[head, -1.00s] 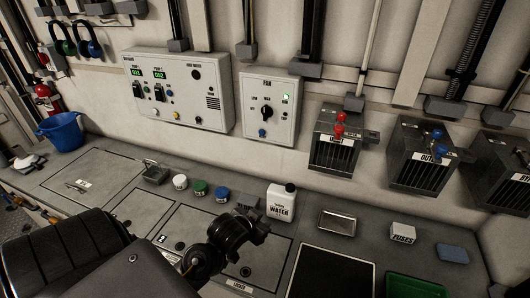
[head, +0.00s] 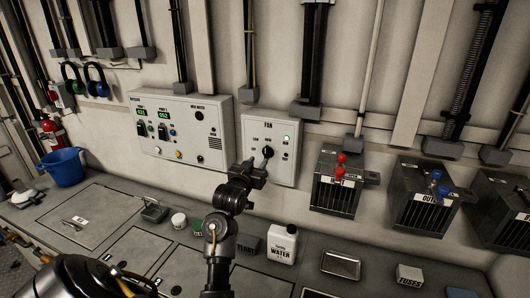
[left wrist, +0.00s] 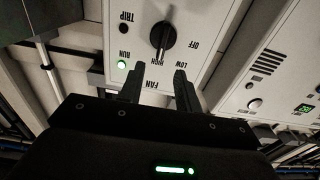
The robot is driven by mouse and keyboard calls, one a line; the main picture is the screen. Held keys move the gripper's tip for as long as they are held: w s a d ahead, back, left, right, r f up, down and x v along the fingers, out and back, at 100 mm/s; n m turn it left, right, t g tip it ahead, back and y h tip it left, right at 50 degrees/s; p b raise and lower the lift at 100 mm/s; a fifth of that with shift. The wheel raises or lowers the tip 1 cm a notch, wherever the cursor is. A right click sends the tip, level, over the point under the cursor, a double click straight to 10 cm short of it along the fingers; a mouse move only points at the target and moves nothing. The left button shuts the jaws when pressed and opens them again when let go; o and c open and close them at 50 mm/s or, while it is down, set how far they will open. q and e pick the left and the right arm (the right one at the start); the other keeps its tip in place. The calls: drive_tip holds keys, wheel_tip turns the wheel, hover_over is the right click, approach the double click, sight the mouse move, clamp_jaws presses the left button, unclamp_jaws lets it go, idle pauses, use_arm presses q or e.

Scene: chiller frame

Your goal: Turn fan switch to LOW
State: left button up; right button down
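The fan panel (head: 284,165) is a light box on the wall; it also shows upside down in the left wrist view (left wrist: 208,20). Its black rotary knob (left wrist: 163,38) has OFF, LOW and HIGH marks around one side. The knob's pointer appears to face HIGH. A green RUN lamp (left wrist: 121,64) is lit. My left gripper (head: 252,171) is just in front of and below the knob. In the left wrist view its two fingers (left wrist: 158,85) are apart and empty, with the knob beyond their tips, apparently not touched. My right gripper is not in view.
A larger control panel (head: 180,126) with displays is on the wall to the left. A vent box with red knobs (head: 336,190) is close on the right. A white water bottle (head: 283,244) and white cap (head: 179,220) stand on the counter below.

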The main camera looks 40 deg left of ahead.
sight(265, 151)
use_arm(q)
drive_tip(key=p+x, duration=0.2)
drive_tip(key=x, duration=0.6)
drive_tip(key=shift+a+f, duration=0.1)
clamp_jaws()
